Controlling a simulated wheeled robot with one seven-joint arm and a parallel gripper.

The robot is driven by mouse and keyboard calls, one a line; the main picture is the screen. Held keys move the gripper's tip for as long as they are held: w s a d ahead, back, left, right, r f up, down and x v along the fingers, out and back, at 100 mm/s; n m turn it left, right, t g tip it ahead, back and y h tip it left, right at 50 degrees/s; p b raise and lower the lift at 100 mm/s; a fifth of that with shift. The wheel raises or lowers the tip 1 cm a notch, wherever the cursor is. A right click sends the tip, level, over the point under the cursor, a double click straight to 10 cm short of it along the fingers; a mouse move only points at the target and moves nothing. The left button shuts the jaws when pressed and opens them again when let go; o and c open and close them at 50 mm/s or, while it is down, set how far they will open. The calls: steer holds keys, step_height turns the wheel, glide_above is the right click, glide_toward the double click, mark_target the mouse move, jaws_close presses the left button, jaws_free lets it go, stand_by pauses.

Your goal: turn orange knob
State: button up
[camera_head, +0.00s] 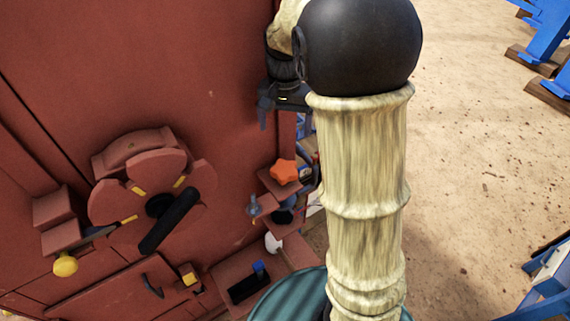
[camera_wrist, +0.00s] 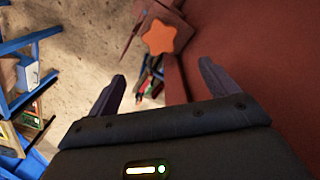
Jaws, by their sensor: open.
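The orange knob (camera_head: 284,172) is star-shaped and sits on a small red block on the right side of the red machine panel. In the wrist view the orange knob (camera_wrist: 159,37) is ahead of the fingertips, near the top and roughly midway between them. My gripper (camera_wrist: 161,75) is open, with nothing between its fingers. In the head view my gripper (camera_head: 285,104) is dark, partly hidden behind my arm, and stands above the knob, apart from it.
The red panel (camera_head: 180,60) rises close beside my gripper. A black-handled wheel (camera_head: 160,205), a yellow knob (camera_head: 66,264) and a blue switch (camera_head: 258,268) are on the machine. Blue frames (camera_head: 548,35) stand on the sandy ground at right, which is mostly clear.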

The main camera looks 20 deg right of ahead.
mark_target(285, 168)
step_height(285, 168, down, 15)
steer(key=shift+f+p, duration=0.2)
steer(key=shift+p, duration=0.7)
steer(key=shift+c, duration=0.3)
steer(key=c, duration=0.9)
steer(key=shift+c, duration=0.2)
